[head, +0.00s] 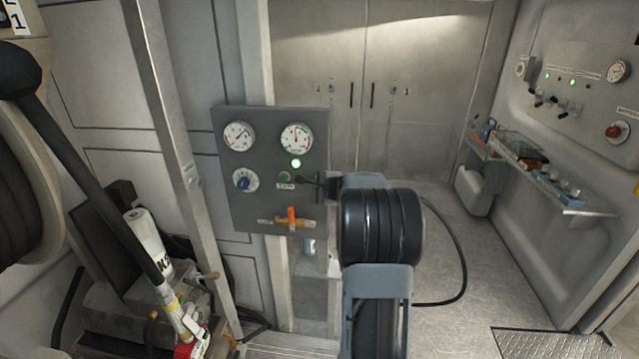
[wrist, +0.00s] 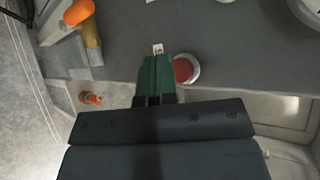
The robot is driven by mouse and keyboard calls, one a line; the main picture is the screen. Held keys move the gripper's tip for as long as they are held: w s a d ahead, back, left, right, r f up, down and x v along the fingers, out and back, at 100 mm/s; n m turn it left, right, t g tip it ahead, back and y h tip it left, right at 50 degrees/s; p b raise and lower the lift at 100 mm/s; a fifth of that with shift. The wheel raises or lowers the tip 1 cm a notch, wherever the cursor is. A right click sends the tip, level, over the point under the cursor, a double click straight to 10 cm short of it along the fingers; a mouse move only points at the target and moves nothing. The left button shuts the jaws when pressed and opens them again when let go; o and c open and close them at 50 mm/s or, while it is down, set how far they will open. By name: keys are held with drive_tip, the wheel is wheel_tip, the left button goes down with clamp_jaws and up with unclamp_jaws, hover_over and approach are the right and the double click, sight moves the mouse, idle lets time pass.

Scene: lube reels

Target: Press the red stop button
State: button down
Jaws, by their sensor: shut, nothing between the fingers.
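The red button (wrist: 183,70), in a pale ring, is on the grey control panel (head: 260,135). In the wrist view it shows just right of my fingertips, which partly overlap its ring. In the head view my gripper and arm hide it. My gripper (wrist: 155,62) is shut and empty, its green fingertips pointing at the panel beside the red button, over or near a small white label (wrist: 158,47). In the head view the gripper (head: 308,180) is at the panel's right part. I cannot tell whether the tips touch the panel.
Another red knob (head: 617,131) is on the far right wall.

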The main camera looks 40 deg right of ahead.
drive_tip(key=shift+w+d, duration=0.1)
drive_tip(key=shift+w+d, duration=0.15)
drive_tip(key=shift+w, duration=0.05)
drive_tip(key=shift+w+d, duration=0.35)
idle(0.9)
drive_tip(key=shift+s+a, duration=0.15)
idle(0.3)
drive_tip(key=shift+s+a+b, duration=0.5)
drive_tip(key=shift+b, duration=0.2)
drive_tip(key=shift+s+a+b, duration=1.4)
drive_tip(key=shift+s+a, duration=0.35)
drive_tip(key=shift+s, duration=0.05)
